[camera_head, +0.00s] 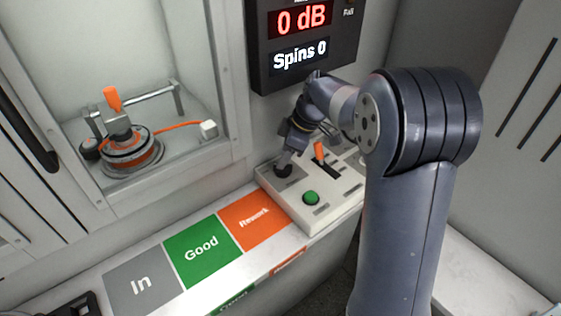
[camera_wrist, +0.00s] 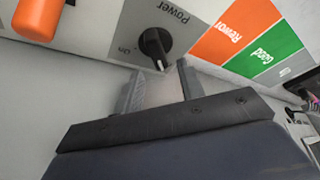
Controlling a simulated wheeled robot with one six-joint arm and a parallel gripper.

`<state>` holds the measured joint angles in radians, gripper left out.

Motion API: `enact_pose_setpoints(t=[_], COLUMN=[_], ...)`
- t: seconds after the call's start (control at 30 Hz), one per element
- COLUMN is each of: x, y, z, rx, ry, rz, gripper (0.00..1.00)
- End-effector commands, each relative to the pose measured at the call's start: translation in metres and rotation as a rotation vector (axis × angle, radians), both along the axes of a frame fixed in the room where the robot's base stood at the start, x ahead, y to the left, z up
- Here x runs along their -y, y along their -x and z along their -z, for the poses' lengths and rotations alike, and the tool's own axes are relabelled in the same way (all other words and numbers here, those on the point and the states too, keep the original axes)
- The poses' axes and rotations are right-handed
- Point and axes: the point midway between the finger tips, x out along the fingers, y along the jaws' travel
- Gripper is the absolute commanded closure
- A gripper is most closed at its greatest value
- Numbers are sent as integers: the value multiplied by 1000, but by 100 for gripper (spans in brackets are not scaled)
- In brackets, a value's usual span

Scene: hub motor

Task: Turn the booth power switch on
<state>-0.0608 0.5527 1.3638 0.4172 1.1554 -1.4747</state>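The power switch is a black rotary knob (camera_wrist: 155,42) on the light control box, with the printed words "Power" and "On" beside it in the wrist view. Its narrow grip points toward my fingers, not at the "On" mark. In the head view the knob (camera_head: 283,169) is at the left end of the box, partly under my gripper (camera_head: 289,152). In the wrist view my gripper (camera_wrist: 160,70) has its two fingers apart, with the knob just beyond or between the tips. I cannot tell whether they touch it.
The control box (camera_head: 340,208) also carries an orange lever (camera_head: 319,151) and a green button (camera_head: 311,198). Grey, green (camera_head: 203,250) and orange pads lie left of it. A display (camera_head: 300,40) reads "0 dB" and "Spins 0". A hub motor (camera_head: 130,152) sits in the booth.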

Motion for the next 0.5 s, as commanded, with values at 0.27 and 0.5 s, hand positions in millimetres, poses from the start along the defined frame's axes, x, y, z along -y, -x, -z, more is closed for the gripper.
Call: enact_pose_setpoints(t=[0.27,0.5], x=[-10,-11], y=[-2,-2], z=[25,26], rx=[0,0], ry=[0,0], rz=[0,0], gripper=[63,63])
